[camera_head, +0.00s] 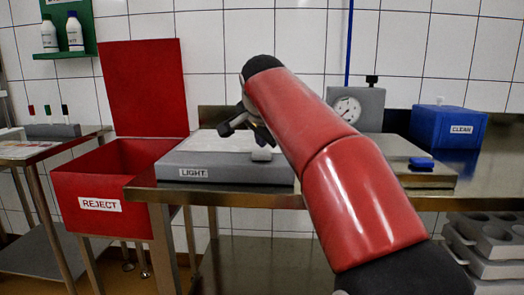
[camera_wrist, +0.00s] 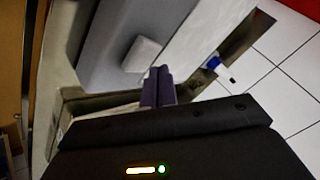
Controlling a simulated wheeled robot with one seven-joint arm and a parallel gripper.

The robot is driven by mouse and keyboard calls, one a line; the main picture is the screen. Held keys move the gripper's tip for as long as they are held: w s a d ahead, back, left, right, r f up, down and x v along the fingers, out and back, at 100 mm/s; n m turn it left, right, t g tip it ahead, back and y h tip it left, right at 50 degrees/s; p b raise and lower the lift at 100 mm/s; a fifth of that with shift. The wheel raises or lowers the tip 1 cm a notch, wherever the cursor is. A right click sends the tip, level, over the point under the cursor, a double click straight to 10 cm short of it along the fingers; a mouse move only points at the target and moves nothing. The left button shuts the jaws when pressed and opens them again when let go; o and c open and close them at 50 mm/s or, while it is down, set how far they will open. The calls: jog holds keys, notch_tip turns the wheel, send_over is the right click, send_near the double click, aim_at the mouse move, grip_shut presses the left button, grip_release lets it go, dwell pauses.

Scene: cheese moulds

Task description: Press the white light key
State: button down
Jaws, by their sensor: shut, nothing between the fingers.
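The white light key (camera_head: 262,154) is a small pale block at the front right of the grey light box (camera_head: 225,174), which is labelled LIGHT. In the wrist view the key (camera_wrist: 143,54) is a rounded white block on the grey casing, just beyond my fingertips. My gripper (camera_head: 262,136) is over the right part of the box, partly hidden by my red arm. In the wrist view my gripper (camera_wrist: 158,82) has its fingers together and empty, with the key ahead and slightly left. Whether they touch the key cannot be told.
A red REJECT bin (camera_head: 98,183) with its lid raised stands left of the bench. A dial gauge (camera_head: 347,109), a blue CLEAN box (camera_head: 446,128) and a blue block (camera_head: 421,163) are on the right. Grey moulds (camera_head: 487,262) are stacked at lower right.

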aim_at(262, 155)
notch_tip(262, 155, up, 4)
jog(key=p, duration=0.4)
jog(key=shift+r, duration=1)
jog(key=s+d+f+n+g, duration=0.25)
jog(key=s+d+f, duration=0.45)
jog(key=s+d, duration=0.55)
jog(key=s+d+f+n, duration=0.2)
jog(key=s+f, duration=0.9)
jog(key=s+d+f+n+g, duration=0.1)
jog(key=s+d+f+n, duration=0.2)
jog(key=s+f, duration=0.7)
jog(key=shift+s+d+f+n+h, duration=0.3)
jog(key=shift+s+f+n, duration=0.05)
